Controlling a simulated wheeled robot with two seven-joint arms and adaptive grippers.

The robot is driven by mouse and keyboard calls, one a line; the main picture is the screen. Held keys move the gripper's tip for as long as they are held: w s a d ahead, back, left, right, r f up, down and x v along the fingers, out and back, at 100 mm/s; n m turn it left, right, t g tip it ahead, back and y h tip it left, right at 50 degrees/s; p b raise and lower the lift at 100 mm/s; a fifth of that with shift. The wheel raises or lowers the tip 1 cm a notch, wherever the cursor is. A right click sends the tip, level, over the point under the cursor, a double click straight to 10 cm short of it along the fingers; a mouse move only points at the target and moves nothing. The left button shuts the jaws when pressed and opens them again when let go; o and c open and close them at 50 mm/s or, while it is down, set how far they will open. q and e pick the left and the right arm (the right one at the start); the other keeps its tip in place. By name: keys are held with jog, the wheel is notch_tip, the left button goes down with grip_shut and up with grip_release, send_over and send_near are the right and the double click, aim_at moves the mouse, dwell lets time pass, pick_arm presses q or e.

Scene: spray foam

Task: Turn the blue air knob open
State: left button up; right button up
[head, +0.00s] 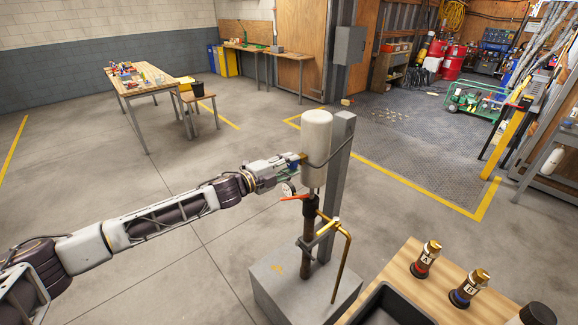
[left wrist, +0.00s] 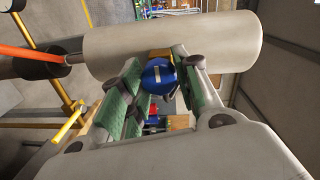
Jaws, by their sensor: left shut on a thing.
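The blue air knob (left wrist: 158,76) shows in the left wrist view between the green-padded fingers, beside the white cylinder. My left gripper (head: 296,164) reaches in from the left to the cylinder's side and is shut on the knob. The white cylinder (head: 316,140) stands upright on the post stand and also lies across the left wrist view (left wrist: 170,45). I cannot tell how far the knob is turned. My right gripper is not in view.

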pick_arm(q)
jog(key=shift+f, duration=0.1)
jog(key=o, duration=1)
jog(key=shift+s+a, duration=0.1)
jog(key=shift+v, duration=5.85)
